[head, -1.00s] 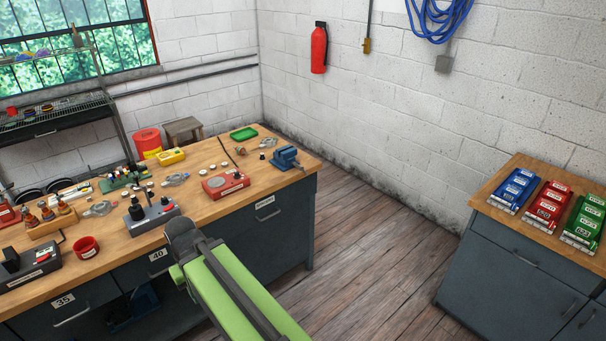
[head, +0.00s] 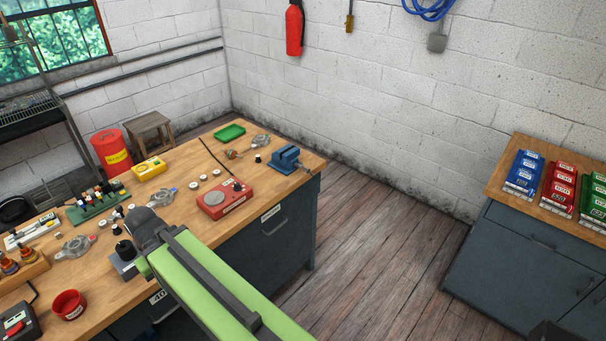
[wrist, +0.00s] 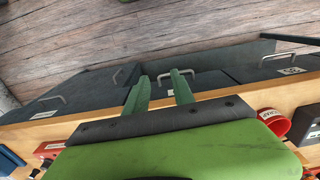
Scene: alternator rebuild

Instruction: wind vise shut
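The blue vise (head: 287,158) sits at the far right end of the wooden workbench (head: 187,162), near its corner. Its handle shows at the bench's right edge. The gap between its jaws is too small to judge. My green arm reaches over the bench's front edge, well to the left of and nearer than the vise. In the wrist view my gripper (wrist: 158,88) has its two green fingers apart with nothing between them, above the bench's front edge and drawers. In the head view the fingers are hidden. A blue edge at the left of the wrist view (wrist: 10,160) may be the vise.
A red box (head: 224,198) stands on the bench between my arm and the vise. A green tray (head: 230,132) lies at the back. A red cup (head: 69,304) is at the front left. A cabinet (head: 540,235) stands right; the wooden floor between is clear.

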